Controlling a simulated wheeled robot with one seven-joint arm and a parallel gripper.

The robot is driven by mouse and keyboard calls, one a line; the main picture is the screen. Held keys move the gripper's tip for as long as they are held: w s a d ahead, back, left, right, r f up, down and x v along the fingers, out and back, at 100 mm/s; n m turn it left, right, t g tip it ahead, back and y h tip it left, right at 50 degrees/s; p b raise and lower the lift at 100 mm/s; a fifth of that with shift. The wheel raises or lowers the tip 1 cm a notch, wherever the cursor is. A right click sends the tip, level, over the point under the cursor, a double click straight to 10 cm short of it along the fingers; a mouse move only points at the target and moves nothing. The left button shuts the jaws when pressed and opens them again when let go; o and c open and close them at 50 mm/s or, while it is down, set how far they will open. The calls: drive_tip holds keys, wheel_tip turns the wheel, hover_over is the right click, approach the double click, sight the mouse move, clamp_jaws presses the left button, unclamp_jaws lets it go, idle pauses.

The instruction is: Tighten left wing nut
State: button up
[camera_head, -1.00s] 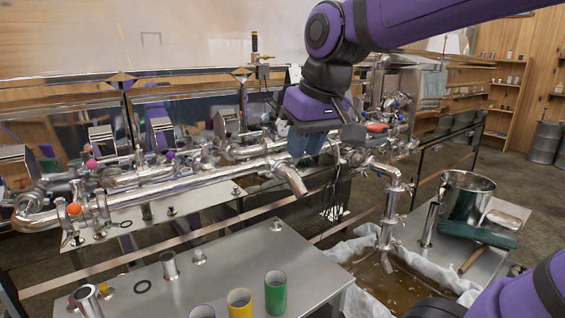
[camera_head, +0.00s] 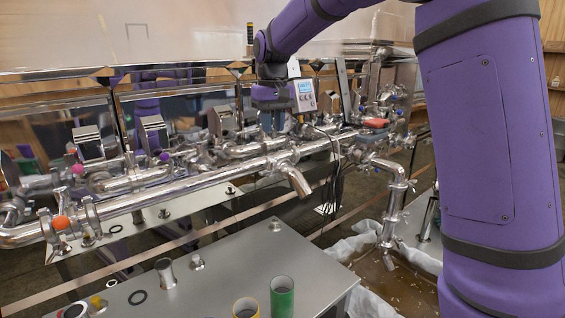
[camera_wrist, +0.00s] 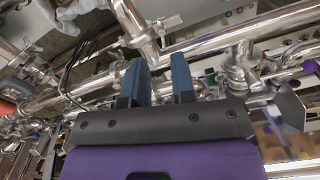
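My gripper (camera_head: 272,126) is above and just behind the long steel pipe (camera_head: 170,190), near its downward spout (camera_head: 298,181). A shiny flat tab, possibly a wing nut (camera_wrist: 168,21), shows on a pipe fitting beyond the fingertips. The fingers look apart from it. Pipe clamps (camera_head: 90,217) sit at the left end of the pipe beside an orange knob (camera_head: 61,222). Wing nuts are too small in the head view for me to tell which is the left one.
More pipes and valves crowd around the gripper. A steel table (camera_head: 215,262) in front holds a green cup (camera_head: 282,297) and a yellow cup (camera_head: 246,308). A device with a screen (camera_head: 305,94) stands behind. My purple arm covers the right side.

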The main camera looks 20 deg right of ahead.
sight(273, 163)
drive_tip(key=shift+w+f, duration=0.15)
drive_tip(key=shift+f, duration=0.4)
wheel_tip(273, 163, down, 10)
drive_tip(key=shift+r, duration=0.1)
clamp_jaws()
